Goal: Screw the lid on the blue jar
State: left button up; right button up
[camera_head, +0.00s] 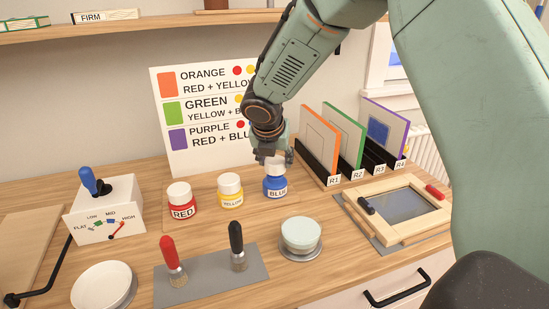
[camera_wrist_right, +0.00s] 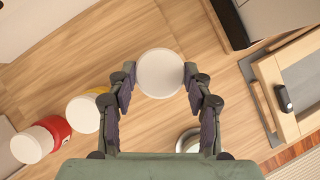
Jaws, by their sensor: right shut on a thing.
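The blue jar (camera_head: 275,188), labelled BLUE, stands upright on the wooden worktop at the right end of a row of jars. My right gripper (camera_head: 273,153) comes down on it from above and is shut on its white lid (camera_head: 275,168). The lid sits at the jar's mouth; whether it is threaded on I cannot tell. In the right wrist view the round white lid (camera_wrist_right: 160,73) lies between both fingers (camera_wrist_right: 160,82) and hides the jar beneath. My left gripper is not in view.
The red jar (camera_head: 182,203) and yellow jar (camera_head: 230,190) stand left, both with white lids. Racks with coloured panels (camera_head: 320,145) stand close on the right. In front are a pale-green-topped round container (camera_head: 301,233), a grey mat (camera_head: 200,280) with two handled tools, and a wooden frame (camera_head: 427,218).

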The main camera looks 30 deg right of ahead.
jog(key=shift+p, duration=0.95)
dwell(1.1)
jog(key=shift+f+b, duration=0.8)
jog(key=shift+f, duration=0.4)
jog(key=o, duration=1)
jog(key=v, duration=1.2)
jog(key=shift+a, duration=0.1)
